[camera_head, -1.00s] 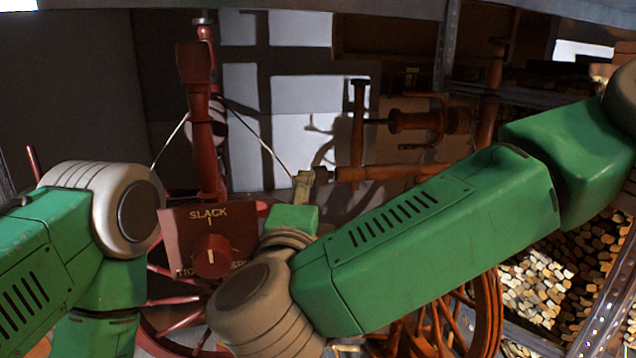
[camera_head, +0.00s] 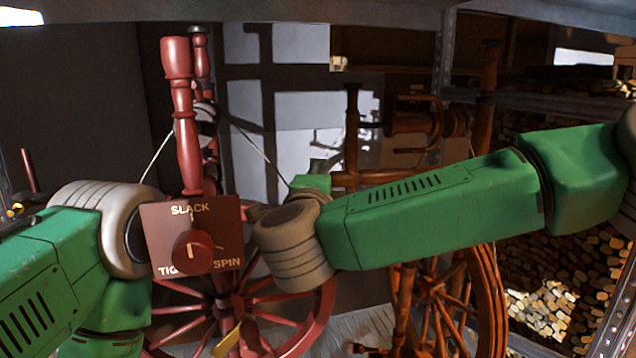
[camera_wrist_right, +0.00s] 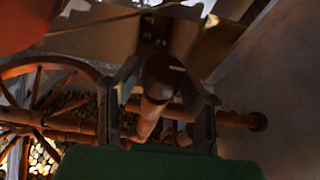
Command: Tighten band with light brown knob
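In the head view a brown spinning wheel (camera_head: 490,300) stands right of centre, with a horizontal wooden bar (camera_head: 375,178) beside my right forearm. In the right wrist view my right gripper (camera_wrist_right: 160,80) is open, its two dark fingers on either side of a turned brown wooden knob (camera_wrist_right: 162,75) with a darker round end. I cannot tell whether the fingers touch it. In the head view my right arm hides this gripper. A red spinning wheel (camera_head: 315,325) carries a panel (camera_head: 220,225) marked SLACK and SPIN, with a red knob (camera_head: 193,252). My left gripper is out of view.
Shelves of stacked wood (camera_head: 545,300) stand at the right behind a metal frame. A metal beam (camera_head: 300,14) crosses the top. The red wheel's upright post (camera_head: 187,130) rises between my two arms. A tan lever (camera_head: 228,340) shows low down.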

